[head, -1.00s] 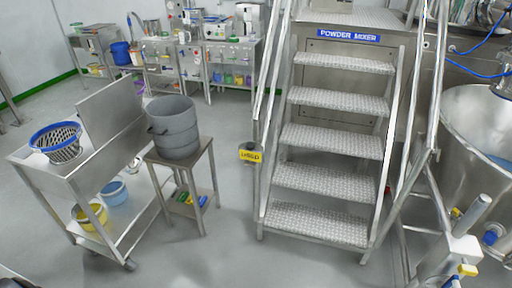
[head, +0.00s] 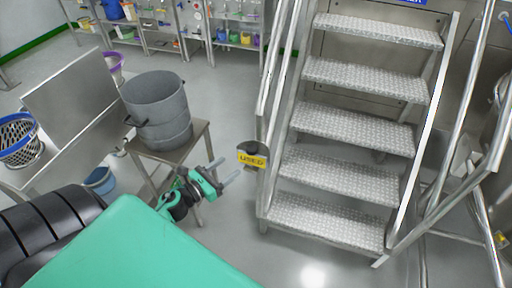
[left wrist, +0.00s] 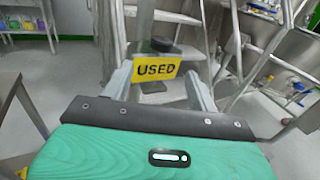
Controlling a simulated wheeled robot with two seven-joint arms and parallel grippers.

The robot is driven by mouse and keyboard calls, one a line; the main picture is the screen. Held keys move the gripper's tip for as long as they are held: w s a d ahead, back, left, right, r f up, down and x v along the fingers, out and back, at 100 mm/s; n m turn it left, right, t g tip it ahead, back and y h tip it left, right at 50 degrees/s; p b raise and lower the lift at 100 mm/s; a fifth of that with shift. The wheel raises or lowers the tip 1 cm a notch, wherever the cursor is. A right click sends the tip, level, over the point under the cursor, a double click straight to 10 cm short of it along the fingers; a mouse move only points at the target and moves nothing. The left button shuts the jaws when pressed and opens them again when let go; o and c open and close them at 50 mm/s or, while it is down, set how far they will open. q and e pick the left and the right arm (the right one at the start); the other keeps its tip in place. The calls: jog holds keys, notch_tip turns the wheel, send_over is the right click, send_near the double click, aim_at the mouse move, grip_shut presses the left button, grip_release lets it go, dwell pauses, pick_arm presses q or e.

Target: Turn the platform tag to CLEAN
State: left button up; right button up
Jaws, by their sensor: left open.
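The platform tag (head: 252,160) hangs at the left rail of the metal steps. Its lower part is yellow and reads USED. In the left wrist view the yellow tag (left wrist: 156,69) faces me, with a dark round knob just above it. My left gripper (head: 228,170) is open, its two fingers pointing at the tag from the left. In the left wrist view its fingers (left wrist: 160,88) stand on either side of the tag, apart from each other. I cannot tell whether they touch it. My right gripper is not in view.
Metal steps (head: 349,118) with handrails stand right of the tag. A grey bucket (head: 157,110) sits on a small steel table (head: 203,130) to the left. A steel trolley with a blue-rimmed basket (head: 18,140) is farther left.

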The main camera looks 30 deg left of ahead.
aim_at(254, 146)
pick_arm(q)
jog(key=shift+m, duration=0.3)
jog(key=x, duration=0.2)
jog(key=p+x, duration=0.1)
jog(key=x, duration=0.1)
jog(key=r+p+x, duration=0.1)
jog(key=x, duration=0.1)
jog(key=shift+w+d, duration=0.2)
jog(key=shift+w, duration=0.1)
jog(key=p+x, duration=0.1)
jog(key=x, duration=0.4)
jog(key=shift+w+f, duration=0.1)
jog(key=shift+w+d+p, duration=0.1)
jog(key=shift+w+p, duration=0.2)
jog(key=shift+w, duration=0.1)
jog(key=shift+w+d, duration=0.15)
jog(key=shift+w, duration=0.3)
jog(key=shift+f, duration=0.1)
jog(key=c, duration=1)
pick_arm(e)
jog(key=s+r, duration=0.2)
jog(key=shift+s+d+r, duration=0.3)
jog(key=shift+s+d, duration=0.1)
